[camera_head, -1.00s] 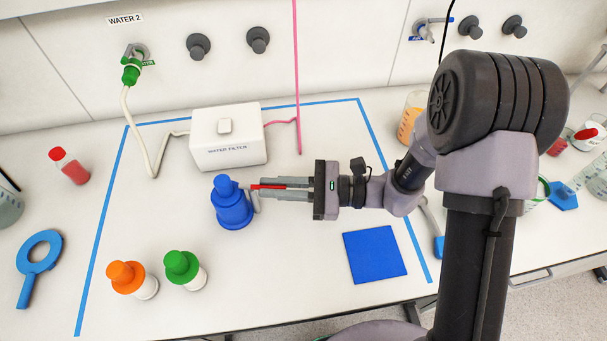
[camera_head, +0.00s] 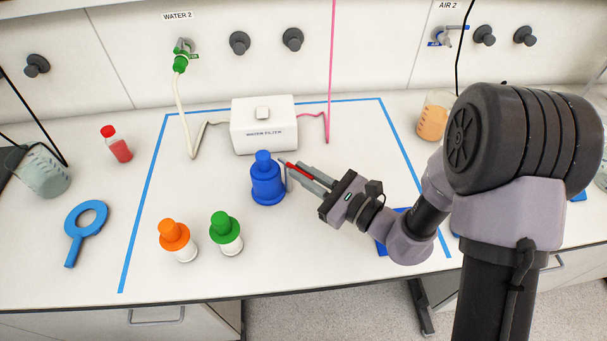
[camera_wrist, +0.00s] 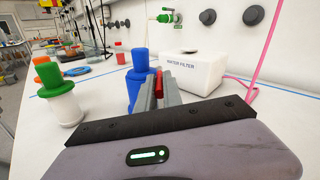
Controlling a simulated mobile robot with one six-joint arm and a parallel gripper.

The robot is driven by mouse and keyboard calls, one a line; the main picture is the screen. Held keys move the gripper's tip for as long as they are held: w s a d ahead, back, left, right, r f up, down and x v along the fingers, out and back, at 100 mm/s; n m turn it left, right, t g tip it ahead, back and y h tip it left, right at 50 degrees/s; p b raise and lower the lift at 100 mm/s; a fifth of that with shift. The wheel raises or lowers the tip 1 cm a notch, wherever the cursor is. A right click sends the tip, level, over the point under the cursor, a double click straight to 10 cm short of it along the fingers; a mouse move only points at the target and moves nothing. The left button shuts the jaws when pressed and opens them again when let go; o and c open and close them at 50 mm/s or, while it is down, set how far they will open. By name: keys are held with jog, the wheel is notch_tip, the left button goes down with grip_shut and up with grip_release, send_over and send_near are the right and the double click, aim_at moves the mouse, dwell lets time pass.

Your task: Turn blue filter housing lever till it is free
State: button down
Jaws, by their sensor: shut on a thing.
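The blue filter housing (camera_head: 266,188) stands upright on the bench, in front of the white water filter box (camera_head: 264,130). In the wrist view the housing (camera_wrist: 138,70) is just beyond my fingertips, partly hidden by them. A narrow red lever (camera_head: 297,170) reaches from the housing's right side. My gripper (camera_head: 291,171) is shut on this lever, which also shows as a red strip (camera_wrist: 158,84) between the grey fingers in the wrist view. The gripper comes in from the lower right at a slant. The lever's joint with the housing is hidden.
Orange-capped (camera_head: 174,236) and green-capped (camera_head: 225,230) housings stand front left. A blue ring-shaped tool (camera_head: 86,220) lies further left. Pink (camera_head: 328,115) and pale (camera_head: 186,120) hoses run to the filter box. My arm partly covers a blue square (camera_head: 383,245). Blue tape marks the work area.

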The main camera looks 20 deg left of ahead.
dwell(0.4)
jog(key=c, duration=1.5)
grip_release()
jog(key=p+v, duration=0.2)
jog(key=v, duration=1.5)
jog(key=shift+d, duration=0.2)
